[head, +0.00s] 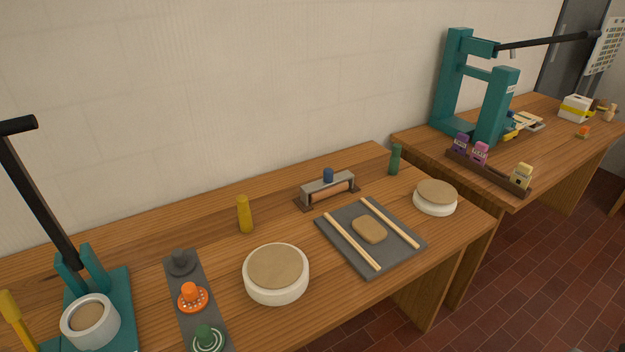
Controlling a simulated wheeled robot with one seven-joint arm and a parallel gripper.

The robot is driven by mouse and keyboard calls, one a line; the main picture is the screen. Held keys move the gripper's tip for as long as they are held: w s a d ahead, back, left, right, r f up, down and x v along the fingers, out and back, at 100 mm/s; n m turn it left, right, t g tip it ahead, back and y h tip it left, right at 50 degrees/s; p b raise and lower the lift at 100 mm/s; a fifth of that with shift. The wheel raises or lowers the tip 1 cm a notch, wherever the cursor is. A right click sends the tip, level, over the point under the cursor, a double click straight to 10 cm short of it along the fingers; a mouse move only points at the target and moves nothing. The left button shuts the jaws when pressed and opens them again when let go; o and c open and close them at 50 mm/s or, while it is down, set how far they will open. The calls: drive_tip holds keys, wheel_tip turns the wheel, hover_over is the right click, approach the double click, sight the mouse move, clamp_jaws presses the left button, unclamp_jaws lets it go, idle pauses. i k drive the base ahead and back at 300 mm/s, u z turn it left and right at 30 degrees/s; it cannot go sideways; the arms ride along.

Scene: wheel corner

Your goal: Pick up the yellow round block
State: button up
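A yellow round block (244,214), a slim upright cylinder, stands on the near wooden table (150,229) toward its back edge. It is left of the grey roller stand and behind the larger white round tub, apart from both. Nothing covers it in the head view. My gripper is not in view.
A white tub (275,287) with a tan top stands in front. A roller stand (328,188) and a grey slab (399,252) with two sticks lie to the right. A dark strip (184,322) holds knobbed pieces, left of the tub. A green cylinder (395,159) stands farther right.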

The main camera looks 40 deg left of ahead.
sight(244, 213)
drive_tip(key=i, duration=1.45)
drive_tip(key=u, duration=3.45)
drive_tip(key=i, duration=0.5)
drive_tip(key=z, duration=0.05)
